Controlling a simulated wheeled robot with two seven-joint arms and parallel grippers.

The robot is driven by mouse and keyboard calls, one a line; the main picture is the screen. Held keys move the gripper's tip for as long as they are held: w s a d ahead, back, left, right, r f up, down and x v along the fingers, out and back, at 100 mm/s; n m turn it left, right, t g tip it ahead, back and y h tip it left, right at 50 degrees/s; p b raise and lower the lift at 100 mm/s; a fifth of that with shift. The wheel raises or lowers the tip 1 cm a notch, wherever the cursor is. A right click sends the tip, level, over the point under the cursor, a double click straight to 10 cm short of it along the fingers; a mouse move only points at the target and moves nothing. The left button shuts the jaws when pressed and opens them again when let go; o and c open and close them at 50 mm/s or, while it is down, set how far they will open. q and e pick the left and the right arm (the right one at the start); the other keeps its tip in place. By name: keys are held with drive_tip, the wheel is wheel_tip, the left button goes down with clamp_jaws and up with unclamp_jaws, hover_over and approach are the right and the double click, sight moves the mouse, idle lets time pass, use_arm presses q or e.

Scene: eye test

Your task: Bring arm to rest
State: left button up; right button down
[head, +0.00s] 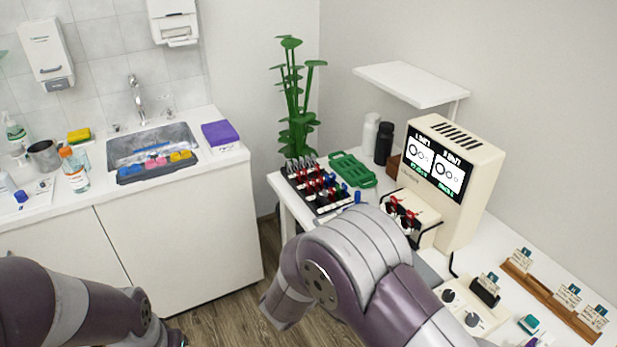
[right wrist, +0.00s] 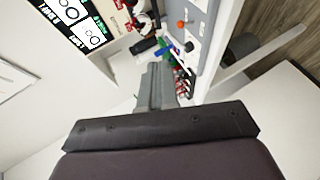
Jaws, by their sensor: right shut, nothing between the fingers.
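My right arm (head: 360,265) reaches over the front of the right-hand bench in the head view, bent at its middle, with its far end pointing down and left. Its gripper is not visible there. In the right wrist view my right gripper (right wrist: 157,72) is shut and empty, its grey fingers pressed together. The bench equipment shows beyond its tips; I cannot tell the distance. My left arm (head: 70,305) lies low at the left of the head view, and its gripper is out of view.
A beige test machine (head: 475,170) with a lit screen, a black rack (head: 312,190) of red and blue items and a green tray (head: 352,170) stand on the right bench. A sink counter (head: 180,185) is at left. Wooden floor (head: 240,320) shows between them.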

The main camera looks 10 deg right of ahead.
drive_tip(key=s+a+f+m+g+y, duration=0.35)
drive_tip(key=s+a+f+y, duration=0.2)
drive_tip(key=a+y, duration=0.45)
drive_tip(key=s+d+r+m+g+p, duration=0.3)
drive_tip(key=s+d+g, duration=0.35)
drive_tip(key=s, duration=0.55)
drive_tip(key=s+d+r+t, duration=0.1)
drive_tip(key=d+r, duration=0.4)
drive_tip(key=d, duration=0.2)
drive_tip(key=shift+s+r+m+h, duration=0.3)
drive_tip(key=shift+r+m+h, duration=0.05)
drive_tip(key=shift+h, duration=0.05)
drive_tip(key=shift+d, duration=0.15)
